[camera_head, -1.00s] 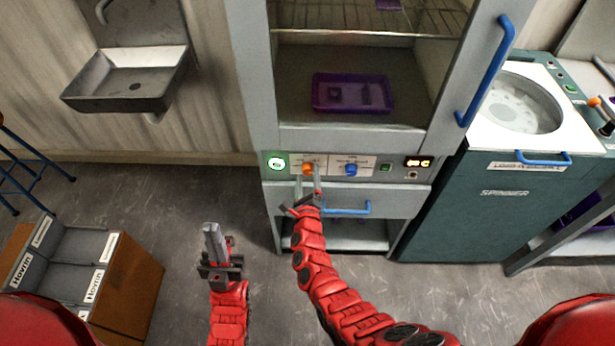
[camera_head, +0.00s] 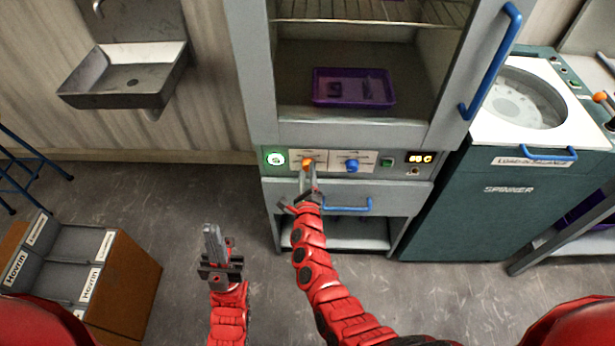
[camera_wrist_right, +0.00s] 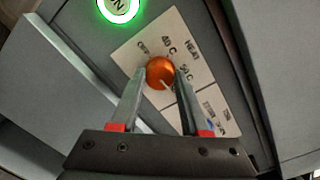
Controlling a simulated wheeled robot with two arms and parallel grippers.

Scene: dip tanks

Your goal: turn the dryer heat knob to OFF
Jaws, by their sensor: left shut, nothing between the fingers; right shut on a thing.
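The dryer's orange heat knob (camera_head: 308,163) sits on the control panel under the drying chamber. In the right wrist view, the knob (camera_wrist_right: 160,72) is on a white HEAT label plate (camera_wrist_right: 194,58) marked OFF, 40 C and 50 C. A small pale mark shows on its lower right face; I cannot tell for sure which setting it points to. My right gripper (camera_head: 308,172) is shut on the knob, with one finger on each side, as the right wrist view also shows (camera_wrist_right: 159,78). My left gripper (camera_head: 211,230) is shut and empty, low over the floor left of the dryer.
A lit green button (camera_head: 275,158) is left of the knob, and a blue knob (camera_head: 351,165) is right of it. A blue drawer handle (camera_head: 346,207) lies just below. A purple tray (camera_head: 353,88) is in the chamber. The spinner (camera_head: 510,190) stands at the right.

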